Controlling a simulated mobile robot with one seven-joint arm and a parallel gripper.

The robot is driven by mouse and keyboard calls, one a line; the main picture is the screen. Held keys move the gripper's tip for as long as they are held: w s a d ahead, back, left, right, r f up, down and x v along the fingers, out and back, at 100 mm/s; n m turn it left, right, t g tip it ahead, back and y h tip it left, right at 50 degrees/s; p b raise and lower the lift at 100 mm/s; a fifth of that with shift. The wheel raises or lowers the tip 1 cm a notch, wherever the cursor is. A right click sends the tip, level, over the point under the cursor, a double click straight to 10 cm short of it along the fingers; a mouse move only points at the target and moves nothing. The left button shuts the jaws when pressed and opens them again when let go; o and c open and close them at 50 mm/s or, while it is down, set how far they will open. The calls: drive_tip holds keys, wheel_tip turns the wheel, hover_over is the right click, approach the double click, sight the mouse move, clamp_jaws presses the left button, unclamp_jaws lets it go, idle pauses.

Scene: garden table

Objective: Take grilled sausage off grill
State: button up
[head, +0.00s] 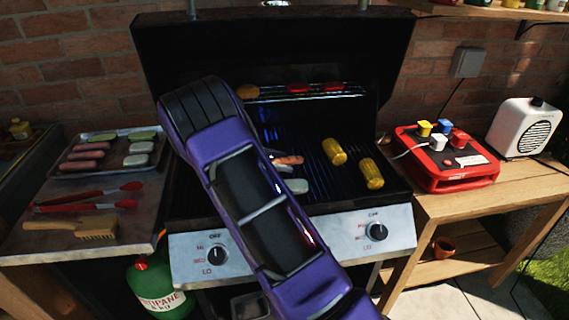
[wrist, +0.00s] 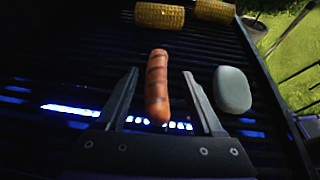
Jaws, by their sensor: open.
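A grilled sausage (wrist: 157,88) with dark grill marks lies on the grill grate (wrist: 60,60). In the wrist view it sits between the two fingers of my gripper (wrist: 158,98), which is open, with a gap on each side. In the head view the sausage (head: 288,160) shows just right of my purple arm, partly hidden. My gripper's fingers are mostly hidden behind the arm there. The grill (head: 290,229) has its lid open.
A pale rounded piece (wrist: 232,89) lies close to the right finger. Two corn cobs (head: 334,151) lie farther right on the grate. A tray (head: 75,170) with raw sausages and pale pieces, and red tongs (head: 90,198), are on the left side table. A red box (head: 440,178) stands right.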

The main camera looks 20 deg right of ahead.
clamp_jaws()
idle(0.3)
